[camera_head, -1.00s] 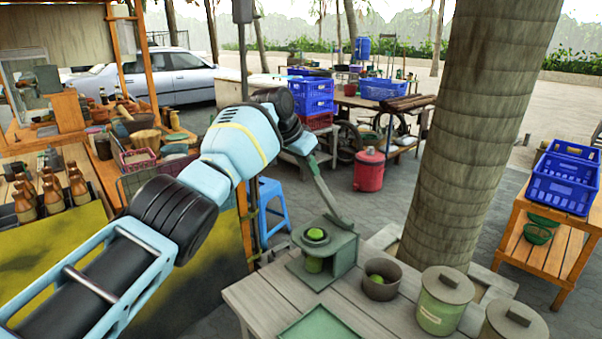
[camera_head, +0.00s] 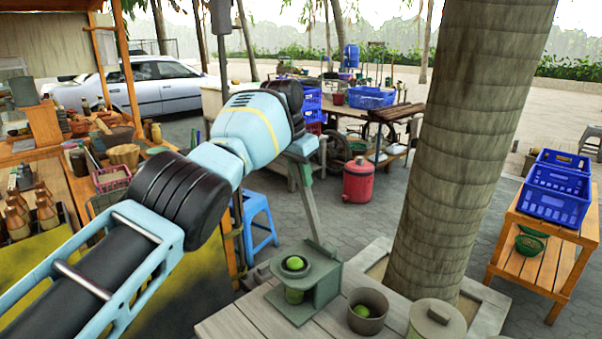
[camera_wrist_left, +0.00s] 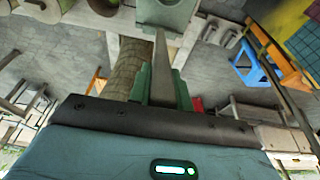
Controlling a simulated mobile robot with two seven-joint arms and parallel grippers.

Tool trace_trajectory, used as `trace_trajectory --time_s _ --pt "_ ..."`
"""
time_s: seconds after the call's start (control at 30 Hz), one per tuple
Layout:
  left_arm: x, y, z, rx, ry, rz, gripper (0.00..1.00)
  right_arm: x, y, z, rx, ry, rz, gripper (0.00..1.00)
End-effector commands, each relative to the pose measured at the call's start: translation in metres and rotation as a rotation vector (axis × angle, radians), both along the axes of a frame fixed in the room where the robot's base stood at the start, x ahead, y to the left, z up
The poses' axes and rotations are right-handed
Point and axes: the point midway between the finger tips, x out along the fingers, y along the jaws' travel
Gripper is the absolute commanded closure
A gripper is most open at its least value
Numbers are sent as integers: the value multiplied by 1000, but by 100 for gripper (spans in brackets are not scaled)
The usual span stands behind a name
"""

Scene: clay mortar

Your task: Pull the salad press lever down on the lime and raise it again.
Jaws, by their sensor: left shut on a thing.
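The grey-green salad press (camera_head: 322,282) stands on the corner of the grey plank table, with a green lime (camera_head: 294,264) in its opening. Its long lever (camera_head: 313,212) rises steeply from the back of the press, leaning a little left. My left gripper (camera_head: 304,163) is shut on the lever's upper end, high above the press. In the left wrist view the lever (camera_wrist_left: 162,65) runs between the green fingers (camera_wrist_left: 161,88) toward the press (camera_wrist_left: 166,14). My forearm and wrist hide part of the gripper in the head view. My right gripper is not in view.
A brown bowl (camera_head: 369,322) with a green fruit stands right of the press, beside a lidded canister (camera_head: 435,322). A thick tree trunk (camera_head: 455,150) rises behind the table. A blue stool (camera_head: 259,220) stands behind, to the left.

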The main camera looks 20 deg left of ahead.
Motion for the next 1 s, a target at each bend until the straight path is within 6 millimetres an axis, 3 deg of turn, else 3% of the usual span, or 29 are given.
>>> trace_trajectory --time_s 0.13,0.17,0.3,0.67,1.0 --pt "2 -1 6 -3 -15 0 100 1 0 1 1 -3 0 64" --pt "2 -1 6 -2 -15 0 77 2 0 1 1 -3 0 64" --pt "1 -1 5 -2 -12 0 59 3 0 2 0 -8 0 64" --pt "0 0 7 -1 -8 0 58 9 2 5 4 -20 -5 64" --pt "-13 5 54 -1 -10 0 58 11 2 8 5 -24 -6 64"
